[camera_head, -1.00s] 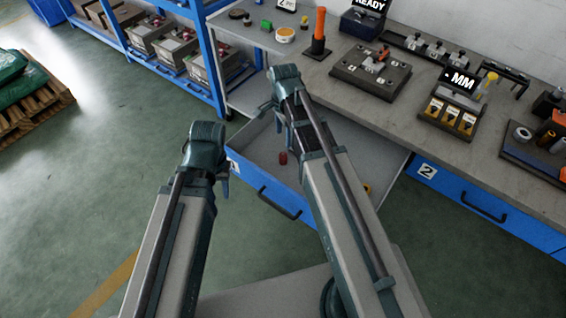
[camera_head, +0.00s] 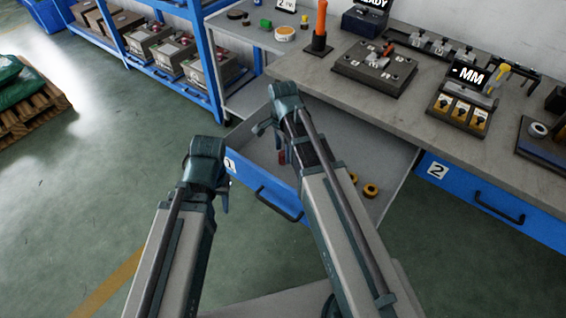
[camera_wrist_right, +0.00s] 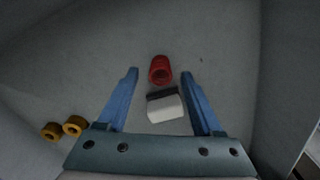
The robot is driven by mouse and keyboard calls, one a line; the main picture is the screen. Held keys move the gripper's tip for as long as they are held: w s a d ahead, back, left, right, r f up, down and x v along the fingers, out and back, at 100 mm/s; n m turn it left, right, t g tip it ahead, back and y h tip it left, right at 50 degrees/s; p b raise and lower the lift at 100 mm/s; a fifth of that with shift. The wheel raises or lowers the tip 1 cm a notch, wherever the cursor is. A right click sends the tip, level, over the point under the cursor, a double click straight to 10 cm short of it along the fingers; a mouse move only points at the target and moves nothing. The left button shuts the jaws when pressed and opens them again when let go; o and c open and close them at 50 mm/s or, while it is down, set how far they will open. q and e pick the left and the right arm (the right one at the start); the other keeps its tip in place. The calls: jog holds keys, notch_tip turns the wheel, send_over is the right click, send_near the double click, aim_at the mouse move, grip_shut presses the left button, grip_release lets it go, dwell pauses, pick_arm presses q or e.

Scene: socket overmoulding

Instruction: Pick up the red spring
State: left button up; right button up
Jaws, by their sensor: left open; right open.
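The red spring (camera_wrist_right: 160,69) lies on the floor of the open drawer. In the right wrist view it sits just beyond and between the open fingertips of my right gripper (camera_wrist_right: 159,72), with nothing gripped. In the head view the red spring (camera_head: 282,157) is mostly hidden behind my right gripper (camera_head: 268,130), which is over the drawer (camera_head: 240,140). A pale block with a dark edge (camera_wrist_right: 165,106) shows between the fingers, nearer the palm. My left gripper (camera_head: 222,190) is open and empty, outside the drawer at its left front corner.
Yellow rings (camera_wrist_right: 72,126) lie in the drawer, to the left in the wrist view. The drawer walls rise around the right gripper. The workbench (camera_head: 310,80) with fixtures is behind, and a shut blue drawer (camera_head: 490,200) is to the right.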

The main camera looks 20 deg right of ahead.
jog(key=shift+f+b, duration=0.5)
jog(key=shift+f, duration=0.45)
pick_arm(q)
jog(key=shift+f, duration=0.9)
pick_arm(e)
jog(key=shift+r, duration=0.1)
grip_shut()
pick_arm(q)
jog(key=shift+r+p, duration=0.2)
jog(key=shift+p, duration=0.1)
pick_arm(e)
jog(key=shift+r, duration=0.15)
pick_arm(q)
notch_tip(320, 180, up, 16)
jog(key=p, duration=1.6)
pick_arm(e)
notch_tip(320, 180, up, 16)
